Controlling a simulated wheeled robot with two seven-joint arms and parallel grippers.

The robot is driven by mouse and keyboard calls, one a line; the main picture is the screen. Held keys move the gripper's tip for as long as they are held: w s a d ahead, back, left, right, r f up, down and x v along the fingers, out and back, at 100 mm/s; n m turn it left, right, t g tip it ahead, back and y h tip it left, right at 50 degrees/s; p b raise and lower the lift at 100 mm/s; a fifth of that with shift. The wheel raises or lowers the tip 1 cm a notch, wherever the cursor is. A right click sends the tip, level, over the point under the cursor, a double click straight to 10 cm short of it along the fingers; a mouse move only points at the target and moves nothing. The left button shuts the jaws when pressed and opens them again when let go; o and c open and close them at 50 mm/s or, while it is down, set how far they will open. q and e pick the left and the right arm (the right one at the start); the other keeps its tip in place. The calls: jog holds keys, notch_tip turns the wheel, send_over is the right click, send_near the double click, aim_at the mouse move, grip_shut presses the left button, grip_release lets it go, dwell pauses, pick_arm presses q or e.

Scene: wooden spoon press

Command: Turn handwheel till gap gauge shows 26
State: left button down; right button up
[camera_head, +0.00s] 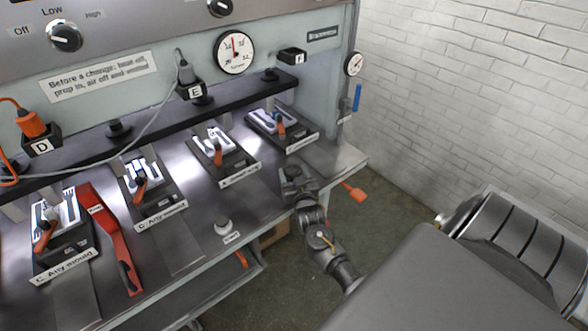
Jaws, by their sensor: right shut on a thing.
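The gap gauge is the round white dial (234,53) on the press's upper front panel. Its red needle points nearly straight up; the numbers are too small to read surely. My right gripper (290,174) is at the bench top, right of the middle, with its arm coming from the lower right. It is shut, and its fingers and what they grip are hard to make out. The handwheel does not show clearly; it seems to be hidden at the gripper. My left gripper is not in view.
Several moulds with orange handles, one of them the right-hand mould (283,127), line the bench under a black bar. A red prop (110,240) lies at the left. A small round knob (223,226) stands near the front edge. A white brick wall (470,90) is at the right.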

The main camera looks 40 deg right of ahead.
dwell(0.4)
jog(key=o, duration=0.7)
jog(key=shift+s+a+f, duration=0.1)
jog(key=shift+s, duration=0.15)
jog(key=b+v, duration=0.2)
jog(key=v, duration=0.8)
jog(key=shift+a, duration=0.15)
